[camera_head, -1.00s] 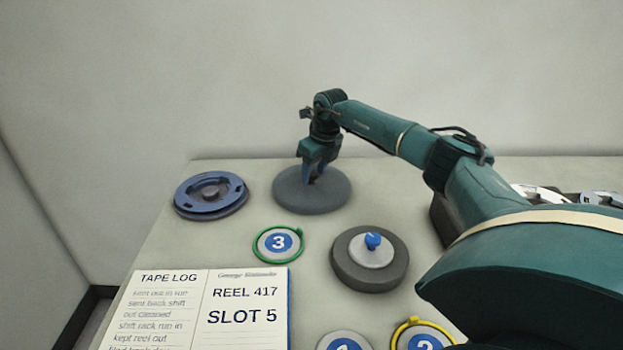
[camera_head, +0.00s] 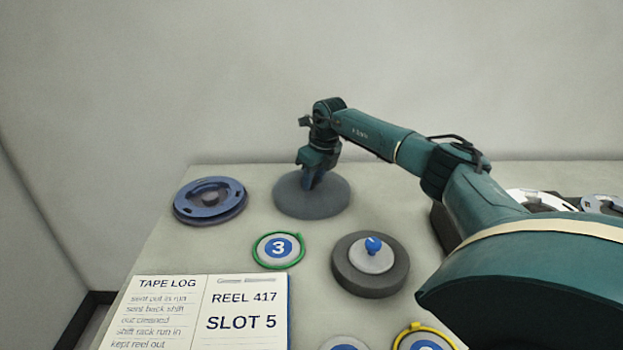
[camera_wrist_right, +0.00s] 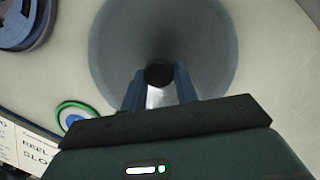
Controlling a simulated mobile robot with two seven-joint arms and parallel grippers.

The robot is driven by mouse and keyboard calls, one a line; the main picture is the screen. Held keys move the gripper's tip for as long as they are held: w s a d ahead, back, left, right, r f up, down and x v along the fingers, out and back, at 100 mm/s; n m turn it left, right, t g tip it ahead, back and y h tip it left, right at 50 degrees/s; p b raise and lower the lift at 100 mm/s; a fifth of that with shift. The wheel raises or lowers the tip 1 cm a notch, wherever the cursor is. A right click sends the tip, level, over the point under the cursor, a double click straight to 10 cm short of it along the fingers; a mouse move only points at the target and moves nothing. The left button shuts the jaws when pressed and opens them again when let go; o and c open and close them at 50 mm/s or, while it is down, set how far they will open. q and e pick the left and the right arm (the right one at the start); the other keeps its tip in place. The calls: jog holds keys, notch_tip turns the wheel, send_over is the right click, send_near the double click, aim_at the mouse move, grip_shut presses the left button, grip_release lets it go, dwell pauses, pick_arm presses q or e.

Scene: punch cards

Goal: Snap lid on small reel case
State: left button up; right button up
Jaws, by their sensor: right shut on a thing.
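A flat grey round lid (camera_head: 335,201) lies at the back of the table. My right gripper (camera_head: 312,183) points down at its middle. In the right wrist view, my right gripper (camera_wrist_right: 160,80) is shut on the lid's dark central knob, with the grey disc (camera_wrist_right: 215,45) spread around it. A dark grey round case (camera_head: 368,286) stands nearer, to the right, with a lighter disc and a blue knob (camera_head: 373,243) on top. Whether this is the small reel case I cannot tell. My left gripper is out of view.
A blue slotted reel (camera_head: 210,212) lies at the left. A green-ringed disc marked 3 (camera_head: 278,248) and an open tape log (camera_head: 240,312) are in front. A yellow-ringed disc (camera_head: 425,330) lies at the front edge. My right arm crosses the right side.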

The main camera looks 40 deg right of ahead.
aim_at(314, 179)
jog(key=shift+r+p, duration=0.35)
jog(key=shift+r, duration=0.05)
jog(key=shift+r+p, duration=0.5)
jog(key=shift+r, duration=0.05)
jog(key=shift+r+p, duration=0.7)
jog(key=shift+r, duration=0.05)
jog(key=shift+w+p+v, duration=0.25)
jog(key=shift+p+v, duration=0.65)
jog(key=shift+v, duration=0.05)
jog(key=shift+w+p+v, duration=0.2)
jog(key=shift+p+v, duration=0.6)
jog(key=shift+v, duration=0.1)
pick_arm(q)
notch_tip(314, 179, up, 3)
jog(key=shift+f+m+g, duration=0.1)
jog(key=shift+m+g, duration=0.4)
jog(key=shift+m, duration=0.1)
pick_arm(e)
jog(key=shift+a, duration=0.1)
